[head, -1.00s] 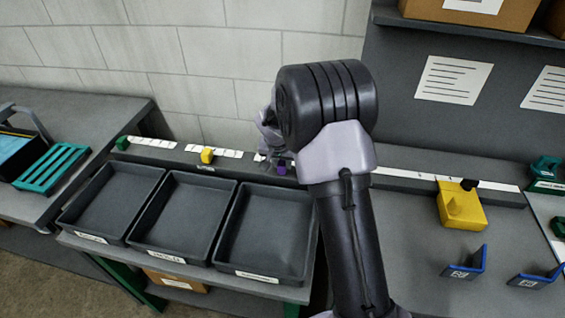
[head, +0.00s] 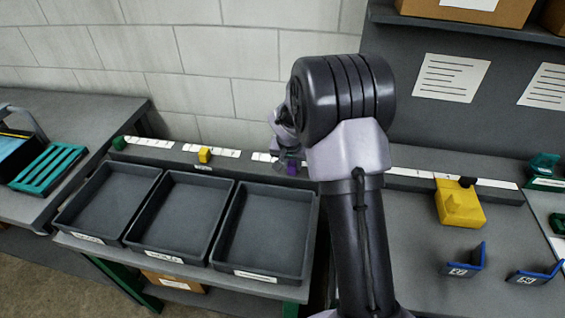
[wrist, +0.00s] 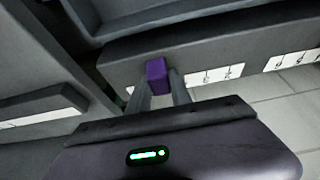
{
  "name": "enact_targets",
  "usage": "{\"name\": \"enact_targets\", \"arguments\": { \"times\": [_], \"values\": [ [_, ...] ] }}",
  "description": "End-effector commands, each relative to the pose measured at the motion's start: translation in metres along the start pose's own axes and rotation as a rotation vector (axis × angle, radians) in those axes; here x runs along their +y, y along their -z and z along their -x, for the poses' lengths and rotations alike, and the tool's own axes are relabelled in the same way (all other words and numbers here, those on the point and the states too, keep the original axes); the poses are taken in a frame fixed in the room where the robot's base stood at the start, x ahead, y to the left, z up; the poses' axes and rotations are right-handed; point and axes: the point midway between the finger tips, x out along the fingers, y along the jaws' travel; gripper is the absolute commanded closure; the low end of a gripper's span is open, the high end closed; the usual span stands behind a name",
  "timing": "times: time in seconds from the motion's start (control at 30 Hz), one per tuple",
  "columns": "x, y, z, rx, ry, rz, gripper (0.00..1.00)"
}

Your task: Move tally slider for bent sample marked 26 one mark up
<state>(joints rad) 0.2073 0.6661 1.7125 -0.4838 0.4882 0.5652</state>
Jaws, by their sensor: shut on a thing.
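The purple tally slider (head: 292,169) sits on the marked rail behind the right-hand tray, partly hidden by my wrist. My gripper (wrist: 161,90) is shut on it, one finger on each side, in the wrist view, where the purple block (wrist: 156,77) shows clearly. A yellow slider (head: 204,155) and a green slider (head: 118,143) sit further left on the rail. White number strips (wrist: 213,76) lie along the rail. Two blue bent samples (head: 464,264) stand on the right bench with labels too small to read.
Three dark empty trays (head: 205,178) line the bench front, just before the rail. A yellow block fixture (head: 460,207) with a black knob stands at the right. A teal rack (head: 48,168) is on the left bench. A wall stands close behind the rail.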

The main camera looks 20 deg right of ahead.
Motion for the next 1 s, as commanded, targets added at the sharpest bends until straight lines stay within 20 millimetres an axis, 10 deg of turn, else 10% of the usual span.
{"name": "enact_targets", "arguments": {
  "times": [0.27, 0.3, 0.4, 0.77, 1.0],
  "values": [
    [0.002, 0.0, 0.0, 0.0, 0.0, 0.0, 1.0],
    [0.002, 0.0, 0.0, 0.0, 0.0, 0.0, 0.67],
    [0.002, 0.0, 0.0, 0.0, 0.0, 0.0, 0.53],
    [0.002, 0.001, 0.008, 0.002, 0.001, 0.0, 0.53],
    [0.002, 0.003, 0.07, 0.004, 0.002, -0.001, 0.53]
  ]
}}
